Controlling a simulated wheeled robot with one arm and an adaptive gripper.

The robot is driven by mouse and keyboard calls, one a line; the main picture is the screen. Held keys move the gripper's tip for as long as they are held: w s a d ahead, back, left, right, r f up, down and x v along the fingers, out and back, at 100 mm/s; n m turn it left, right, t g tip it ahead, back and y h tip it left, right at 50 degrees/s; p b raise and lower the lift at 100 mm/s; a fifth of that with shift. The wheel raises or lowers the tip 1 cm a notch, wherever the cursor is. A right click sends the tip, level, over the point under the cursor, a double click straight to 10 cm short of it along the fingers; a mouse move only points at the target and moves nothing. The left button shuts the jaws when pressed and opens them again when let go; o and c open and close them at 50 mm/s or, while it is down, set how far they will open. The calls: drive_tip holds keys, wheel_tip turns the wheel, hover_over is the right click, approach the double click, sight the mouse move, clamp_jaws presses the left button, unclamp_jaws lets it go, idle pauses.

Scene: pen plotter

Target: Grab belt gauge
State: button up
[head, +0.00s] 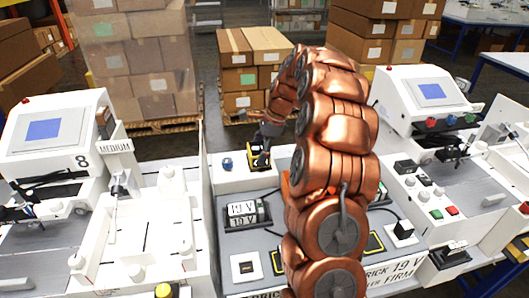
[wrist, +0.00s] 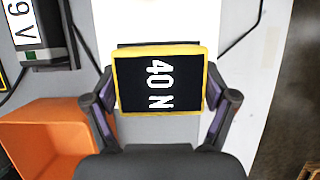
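The belt gauge (wrist: 160,78) is a small block with a yellow frame and a black face reading "40 N", turned sideways in the wrist view. My gripper (wrist: 160,85) has one finger against each side of it, with no clear gap. In the head view the gauge (head: 258,157) is a small yellow and black thing at the back of the middle machine. My gripper (head: 266,140) is right over it, partly hidden by my copper arm. It seems to be still at its place on the white surface.
An orange bin (wrist: 50,138) lies close to my left finger in the wrist view. White machines stand left (head: 50,135) and right (head: 425,100). Stacked boxes (head: 255,60) are behind. Dark cables run beside the gauge.

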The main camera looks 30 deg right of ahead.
drive_tip(key=c, duration=0.8)
drive_tip(key=shift+r, duration=0.1)
